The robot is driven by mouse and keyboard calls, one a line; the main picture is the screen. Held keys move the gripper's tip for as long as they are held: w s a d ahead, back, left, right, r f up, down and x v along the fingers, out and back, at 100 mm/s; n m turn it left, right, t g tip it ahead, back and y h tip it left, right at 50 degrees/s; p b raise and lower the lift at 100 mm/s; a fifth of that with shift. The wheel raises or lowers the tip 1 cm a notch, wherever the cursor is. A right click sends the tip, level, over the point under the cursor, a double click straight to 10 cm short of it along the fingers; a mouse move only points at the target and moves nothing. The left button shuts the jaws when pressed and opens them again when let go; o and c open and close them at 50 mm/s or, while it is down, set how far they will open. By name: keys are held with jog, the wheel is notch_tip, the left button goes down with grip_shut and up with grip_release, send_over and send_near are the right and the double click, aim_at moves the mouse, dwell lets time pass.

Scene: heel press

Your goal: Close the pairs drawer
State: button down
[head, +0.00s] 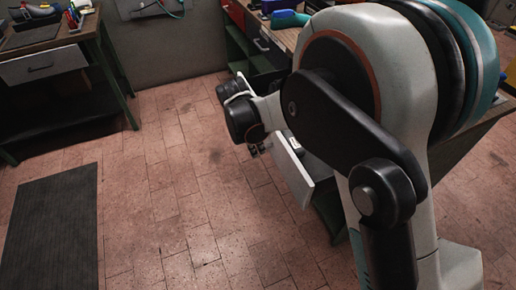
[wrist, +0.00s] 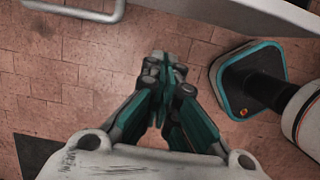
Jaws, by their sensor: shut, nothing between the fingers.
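A white drawer (head: 294,172) stands pulled out from the bench on the right; my arm hides much of it. No label is readable, so I cannot tell from writing that it is the pairs drawer. In the wrist view a pale bar handle (wrist: 78,10) and a white panel edge (wrist: 235,14) cross the top. My gripper (wrist: 165,70) is shut and empty, over the floor in that view, apart from the handle in the picture. In the head view only a small dark part of my gripper (head: 254,151) shows, left of the drawer front.
A second bench at the left has a white-fronted drawer (head: 43,64) with a dark handle. A dark mat (head: 50,230) lies on the brick floor. The floor left of the open drawer is clear. Tools and a blue item (head: 289,19) lie on the right bench.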

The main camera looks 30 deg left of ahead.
jog(key=w+d+f+b, duration=0.3)
jog(key=w+f+b, duration=0.1)
jog(key=f, duration=0.3)
jog(key=shift+w+d, duration=0.2)
jog(key=shift+d, duration=0.2)
jog(key=shift+f, duration=0.1)
jog(key=shift+w, duration=0.1)
